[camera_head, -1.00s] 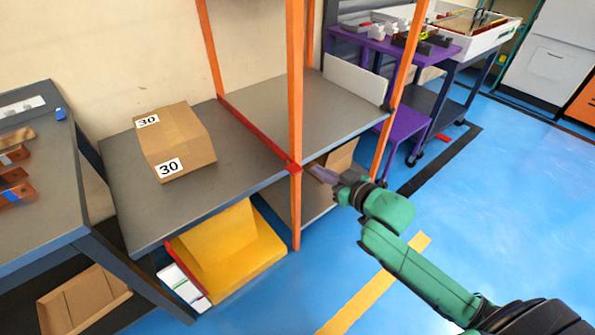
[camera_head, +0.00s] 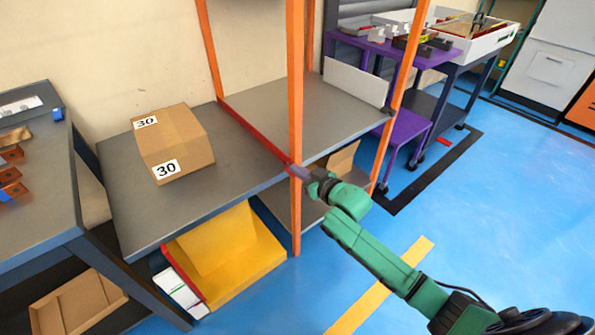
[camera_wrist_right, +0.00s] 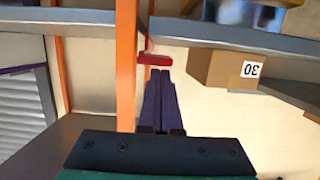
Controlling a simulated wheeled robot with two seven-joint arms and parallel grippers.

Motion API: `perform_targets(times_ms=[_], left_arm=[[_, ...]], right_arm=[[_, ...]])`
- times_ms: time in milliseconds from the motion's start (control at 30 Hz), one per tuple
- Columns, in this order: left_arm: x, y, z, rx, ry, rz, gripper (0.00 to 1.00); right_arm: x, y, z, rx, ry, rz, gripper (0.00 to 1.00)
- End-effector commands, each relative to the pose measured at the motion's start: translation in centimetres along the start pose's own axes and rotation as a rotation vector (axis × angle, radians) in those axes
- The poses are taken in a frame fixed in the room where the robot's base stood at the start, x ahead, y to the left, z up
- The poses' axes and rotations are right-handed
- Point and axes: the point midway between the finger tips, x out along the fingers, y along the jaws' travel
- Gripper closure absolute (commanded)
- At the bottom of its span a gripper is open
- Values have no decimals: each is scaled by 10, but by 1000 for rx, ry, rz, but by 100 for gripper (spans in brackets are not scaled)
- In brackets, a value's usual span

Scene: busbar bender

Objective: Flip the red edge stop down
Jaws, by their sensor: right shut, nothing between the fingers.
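The red edge stop (camera_head: 255,135) shows in the head view as a long narrow red bar. It runs front to back along the shelf, and its near end is by the orange front post. In the right wrist view, a short red end of it (camera_wrist_right: 155,60) shows beside the orange post, just beyond my fingertips. My right gripper (camera_head: 293,169) is shut and empty, with its tips at or very near this end. I cannot tell whether they touch. The fingers (camera_wrist_right: 160,80) partly hide the end in the head view. My left gripper is not in view.
Orange posts (camera_head: 296,110) frame the grey shelf (camera_head: 240,185). A cardboard box (camera_head: 175,145) marked 30 sits on its left part. A yellow bin (camera_head: 240,250) is below. A purple table (camera_head: 405,50) stands at the back right. Blue floor is open in front.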

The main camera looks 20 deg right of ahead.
Motion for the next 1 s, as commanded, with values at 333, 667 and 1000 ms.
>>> perform_targets(times_ms=[333, 667, 1000], left_arm=[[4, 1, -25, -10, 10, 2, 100], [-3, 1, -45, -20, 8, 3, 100], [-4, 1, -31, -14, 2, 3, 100]], right_arm=[[6, 0, 26, 1, -3, 1, 100], [10, 0, 41, 1, -3, 1, 100], [8, 0, 32, 1, -3, 1, 100]])
